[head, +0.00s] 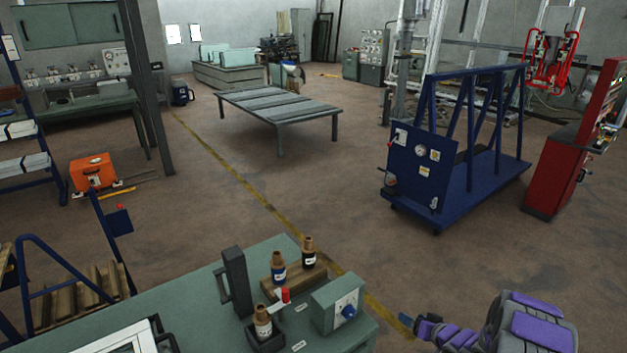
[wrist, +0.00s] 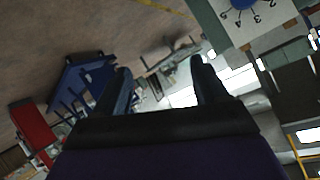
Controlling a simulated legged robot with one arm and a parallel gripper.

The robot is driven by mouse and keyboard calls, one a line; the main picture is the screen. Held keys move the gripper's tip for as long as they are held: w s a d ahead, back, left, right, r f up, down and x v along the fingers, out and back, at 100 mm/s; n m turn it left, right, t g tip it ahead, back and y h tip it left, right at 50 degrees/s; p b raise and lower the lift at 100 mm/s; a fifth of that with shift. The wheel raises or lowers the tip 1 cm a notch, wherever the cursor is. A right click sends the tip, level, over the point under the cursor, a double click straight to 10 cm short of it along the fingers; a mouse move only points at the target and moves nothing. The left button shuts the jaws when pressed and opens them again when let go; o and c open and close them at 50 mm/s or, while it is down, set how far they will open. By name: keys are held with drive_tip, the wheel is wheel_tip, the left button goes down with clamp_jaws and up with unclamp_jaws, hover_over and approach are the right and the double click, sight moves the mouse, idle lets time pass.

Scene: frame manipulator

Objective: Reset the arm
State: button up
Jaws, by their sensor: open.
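My gripper (head: 406,320) is at the lower right of the head view, beside the right edge of the green table (head: 190,303). In the wrist view its two dark fingers (wrist: 160,85) stand apart with nothing between them. A control box (head: 338,303) with a blue knob stands at the table's right edge, left of my gripper. In the wrist view the box (wrist: 272,22) shows at the top right, with a numbered dial around its knob. My gripper is apart from the box.
Brown-capped bottles (head: 279,270) stand on the green table, one in a dark holder with a red-handled part beside it. A blue wheeled frame (head: 470,180) and a red cabinet (head: 555,170) stand at the right. A low slatted table (head: 275,105) is farther back. The floor between is clear.

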drive_tip(key=s+d+r+g+h, duration=0.1)
drive_tip(key=s+r+g+h, duration=0.2)
drive_tip(key=r, duration=0.6)
drive_tip(key=s+d+r+g+h, duration=0.15)
drive_tip(key=r+h, duration=0.25)
drive_tip(key=r, duration=0.4)
drive_tip(key=s+a+r+g, duration=0.1)
drive_tip(key=s+a+r, duration=0.2)
drive_tip(key=s, duration=0.4)
drive_tip(key=s+a+r+g, duration=0.2)
drive_tip(key=s+a+r, duration=0.2)
drive_tip(key=s, duration=0.4)
drive_tip(key=s+a+r+g, duration=0.2)
drive_tip(key=s+a+r, duration=0.2)
drive_tip(key=s, duration=0.4)
drive_tip(key=shift+s+r+m, duration=0.25)
drive_tip(key=shift+r+m, duration=0.15)
drive_tip(key=shift+r, duration=0.05)
drive_tip(key=s+a+r+g, duration=0.1)
drive_tip(key=s+a, duration=0.2)
drive_tip(key=s, duration=0.3)
drive_tip(key=s+a+r+n+g+y, duration=0.1)
drive_tip(key=s+a, duration=0.2)
drive_tip(key=s, duration=0.4)
drive_tip(key=s+a+g+y, duration=0.1)
drive_tip(key=s+a, duration=0.3)
drive_tip(key=s, duration=0.2)
drive_tip(key=shift+s+r+n+g, duration=0.2)
drive_tip(key=shift+r+n+g, duration=0.1)
drive_tip(key=shift+r, duration=0.1)
